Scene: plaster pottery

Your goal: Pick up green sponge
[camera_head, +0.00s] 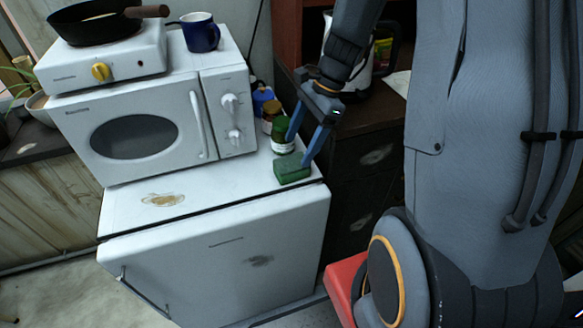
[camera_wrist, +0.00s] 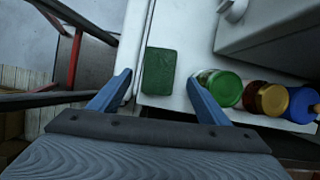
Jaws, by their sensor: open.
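The green sponge (camera_head: 292,170) is a small dark green block lying flat on the white fridge top, near its right front corner. In the wrist view the sponge (camera_wrist: 159,72) lies between and a little beyond my two blue fingers. My gripper (camera_head: 300,148) is open, with its fingers pointing down just above and around the sponge. In the wrist view my gripper (camera_wrist: 158,85) shows a wide empty gap. I cannot tell whether either finger touches the sponge.
A green-lidded jar (camera_head: 283,136) stands close behind the sponge, with a brown-lidded jar (camera_head: 271,112) and a blue item (camera_head: 262,98) beyond. A white microwave (camera_head: 150,130) fills the left of the fridge top (camera_head: 225,185). A dark cabinet (camera_head: 365,165) stands to the right.

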